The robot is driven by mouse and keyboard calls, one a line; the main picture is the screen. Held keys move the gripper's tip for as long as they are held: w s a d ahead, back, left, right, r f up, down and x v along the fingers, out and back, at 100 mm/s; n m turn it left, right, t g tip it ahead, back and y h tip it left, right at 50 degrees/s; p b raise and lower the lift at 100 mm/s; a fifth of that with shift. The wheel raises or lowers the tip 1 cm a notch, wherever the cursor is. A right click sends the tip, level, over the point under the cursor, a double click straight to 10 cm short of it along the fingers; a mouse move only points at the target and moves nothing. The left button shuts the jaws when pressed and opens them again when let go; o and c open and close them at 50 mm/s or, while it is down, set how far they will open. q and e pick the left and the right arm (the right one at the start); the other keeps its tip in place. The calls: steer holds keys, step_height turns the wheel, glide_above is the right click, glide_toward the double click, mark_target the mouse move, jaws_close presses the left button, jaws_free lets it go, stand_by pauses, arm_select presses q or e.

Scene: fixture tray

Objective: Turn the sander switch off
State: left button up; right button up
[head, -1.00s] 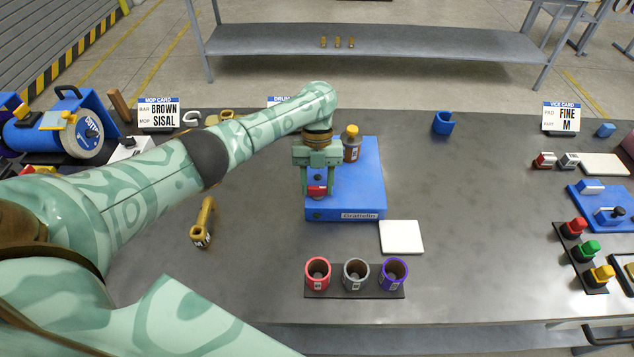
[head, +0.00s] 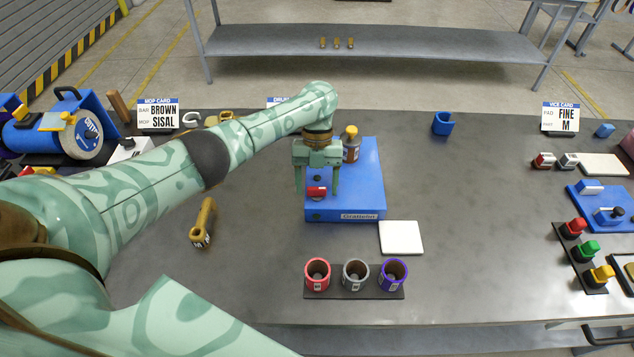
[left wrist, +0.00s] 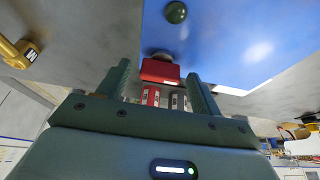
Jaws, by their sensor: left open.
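A blue machine body (head: 360,190) with a label on its front edge sits mid-table. A red switch piece (head: 316,192) is on its near left part; it also shows in the left wrist view (left wrist: 160,72). I cannot tell its on or off position. My left gripper (head: 317,190) is open over it, with one finger on each side and gaps between fingers and switch. In the left wrist view the fingers (left wrist: 160,76) also stand apart with the red piece between and just beyond them. A dark round knob (left wrist: 176,12) is on the blue top. My right gripper is not seen.
A brown yellow-topped bottle (head: 351,146) stands close behind the gripper. A white pad (head: 401,238) and red, grey and purple cups (head: 355,274) are in front. A yellow-brown tool (head: 203,222) lies left. The table right of the blue machine is largely clear.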

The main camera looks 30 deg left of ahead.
arm_select(q)
steer(key=p+v, duration=0.1)
steer(key=v, duration=1.5)
steer(key=shift+r+p, duration=0.15)
steer(key=shift+p, duration=0.25)
